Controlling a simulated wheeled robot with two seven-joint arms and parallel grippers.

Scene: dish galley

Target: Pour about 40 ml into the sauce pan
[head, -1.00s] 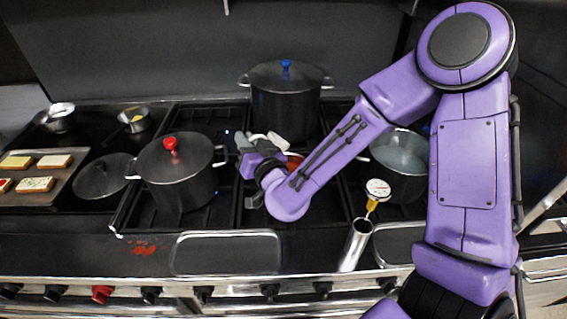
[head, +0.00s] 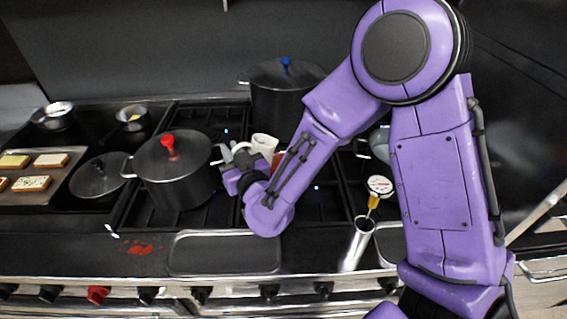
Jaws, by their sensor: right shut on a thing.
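My right gripper (head: 238,165) is shut on a white jug (head: 264,145), apparently by the handle on its left side. The jug is over the middle of the stove and looks close to upright; its lower part is hidden by my gripper and its contents do not show. A reddish vessel (head: 278,159), possibly the sauce pan, shows only as a sliver beside the jug, mostly hidden behind my right arm. I cannot tell whether jug and vessel touch. My left gripper is not in view.
A black pot with a red knob (head: 177,170) stands left of my gripper, and a blue-knobbed pot (head: 283,95) behind it. A grey pot (head: 380,145) is mostly hidden by my arm.

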